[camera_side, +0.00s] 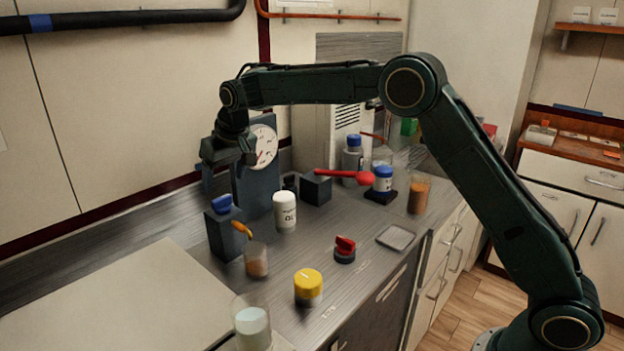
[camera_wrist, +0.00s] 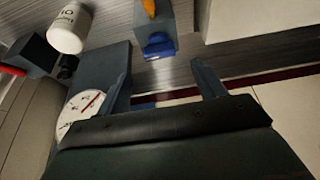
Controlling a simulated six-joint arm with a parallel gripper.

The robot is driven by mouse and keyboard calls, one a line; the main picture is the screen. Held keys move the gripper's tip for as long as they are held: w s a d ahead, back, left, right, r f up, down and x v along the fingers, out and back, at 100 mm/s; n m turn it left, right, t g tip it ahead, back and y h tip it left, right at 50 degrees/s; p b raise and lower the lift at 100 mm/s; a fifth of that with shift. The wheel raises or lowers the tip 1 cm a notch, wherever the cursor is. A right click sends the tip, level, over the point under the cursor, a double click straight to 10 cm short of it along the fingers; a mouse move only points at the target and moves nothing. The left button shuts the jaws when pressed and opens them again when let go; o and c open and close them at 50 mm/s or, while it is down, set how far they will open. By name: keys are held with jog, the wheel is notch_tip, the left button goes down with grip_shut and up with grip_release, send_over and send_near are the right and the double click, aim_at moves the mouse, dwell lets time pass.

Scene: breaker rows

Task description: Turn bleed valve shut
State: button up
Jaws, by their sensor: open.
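No part is labelled as the bleed valve. A dark block (camera_side: 223,236) by the wall carries a blue knob (camera_side: 221,203) on top and an orange spout (camera_side: 241,228) over a beaker. The knob also shows in the wrist view (camera_wrist: 160,46), roughly between my fingers but beyond their tips. Another dark block (camera_side: 315,190) carries a red lever (camera_side: 345,176) pointing right. A red knob on a dark round base (camera_side: 345,249) stands near the front. My gripper (camera_side: 225,178) is open and empty, above the blue knob and beside the gauge panel. The far finger is partly hidden.
The gauge panel (camera_side: 257,190) with a white dial (camera_side: 264,147) stands close to my gripper. A white bottle (camera_side: 285,211), a beaker with orange contents (camera_side: 256,261) and a yellow-lidded jar (camera_side: 308,286) stand around. A pale board (camera_side: 120,300) lies clear at the front left.

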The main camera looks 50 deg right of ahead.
aim_at(222, 198)
jog(key=shift+x, duration=3.2)
jog(key=c, duration=1)
jog(key=shift+n, duration=0.4)
jog(key=n+y, duration=0.1)
jog(key=n, duration=0.1)
jog(key=n+y, duration=0.1)
jog(key=n, duration=0.2)
jog(key=shift+w+d+g, duration=0.1)
jog(key=shift+d+g, duration=0.1)
jog(key=shift+g, duration=0.1)
jog(key=n+g+y, duration=0.1)
jog(key=n, duration=0.3)
jog(key=shift+w+n+g+y, duration=0.1)
jog(key=shift+n+g+y, duration=0.25)
jog(key=shift+n, duration=0.85)
